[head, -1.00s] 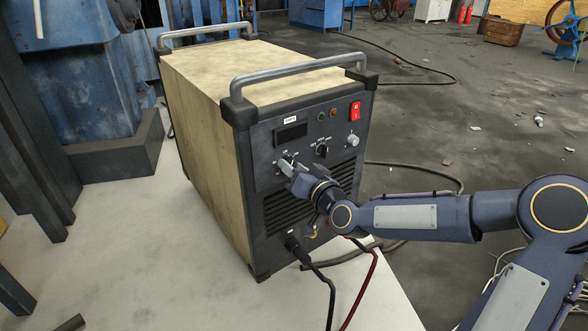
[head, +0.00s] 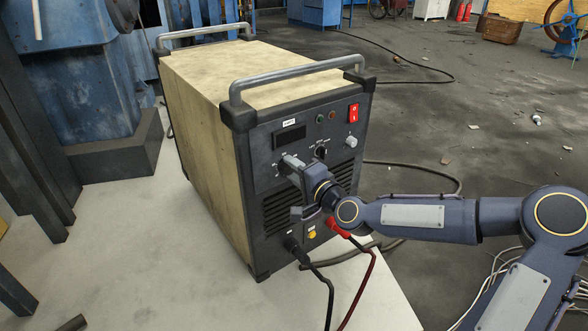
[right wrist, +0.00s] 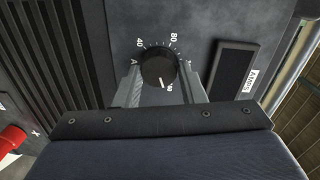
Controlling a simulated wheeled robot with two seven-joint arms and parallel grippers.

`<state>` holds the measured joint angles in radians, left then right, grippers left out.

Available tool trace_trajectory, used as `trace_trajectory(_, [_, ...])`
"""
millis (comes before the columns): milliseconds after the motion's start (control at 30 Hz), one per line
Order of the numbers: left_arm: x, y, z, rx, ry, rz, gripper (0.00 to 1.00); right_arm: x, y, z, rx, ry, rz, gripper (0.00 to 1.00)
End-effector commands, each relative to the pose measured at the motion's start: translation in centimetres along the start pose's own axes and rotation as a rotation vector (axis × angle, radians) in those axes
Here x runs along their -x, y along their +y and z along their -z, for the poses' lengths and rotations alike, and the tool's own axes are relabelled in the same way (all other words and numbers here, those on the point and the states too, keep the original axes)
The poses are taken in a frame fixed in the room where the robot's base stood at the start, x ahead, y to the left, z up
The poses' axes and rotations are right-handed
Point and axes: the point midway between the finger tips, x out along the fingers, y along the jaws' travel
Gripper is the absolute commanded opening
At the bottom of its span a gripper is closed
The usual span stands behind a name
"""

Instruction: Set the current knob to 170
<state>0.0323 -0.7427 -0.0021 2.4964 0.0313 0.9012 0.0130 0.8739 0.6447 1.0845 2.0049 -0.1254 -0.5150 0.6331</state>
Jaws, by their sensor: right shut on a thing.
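The welding machine (head: 205,110) has a beige side and a dark front panel. Its current knob (right wrist: 158,68) is black and round with a white pointer line, which points toward the bottom of the right wrist view. Marks 40 and 80 show on its dial; the marks near the pointer are partly hidden. My right gripper (head: 289,163) reaches the panel's left part in the head view, and its fingers (right wrist: 160,82) are shut on the knob, one on each side. In the head view the gripper hides the knob. My left gripper is not in view.
The dark display (head: 290,134) is above the gripper, with a second knob (head: 320,153) to its right. A red switch (head: 353,113) and a grey knob (head: 352,142) are further right. A red plug (head: 337,228) and a black plug (head: 297,249) with cables are below.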

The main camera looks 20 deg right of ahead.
Motion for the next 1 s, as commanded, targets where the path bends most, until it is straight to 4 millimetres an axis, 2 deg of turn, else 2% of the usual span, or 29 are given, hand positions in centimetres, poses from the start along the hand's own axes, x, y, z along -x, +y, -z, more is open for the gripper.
trace_trajectory(400, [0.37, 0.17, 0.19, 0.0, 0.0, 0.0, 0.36, 0.02, 0.18, 0.03, -0.191, -0.014, -0.001, 0.14])
trace_trajectory(967, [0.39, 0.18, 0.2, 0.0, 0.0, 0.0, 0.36, 0.02, 0.2, -0.01, -0.216, -0.017, -0.001, 0.14])
trace_trajectory(1000, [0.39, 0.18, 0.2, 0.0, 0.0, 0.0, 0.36, 0.02, 0.2, -0.01, -0.216, -0.017, -0.001, 0.42])
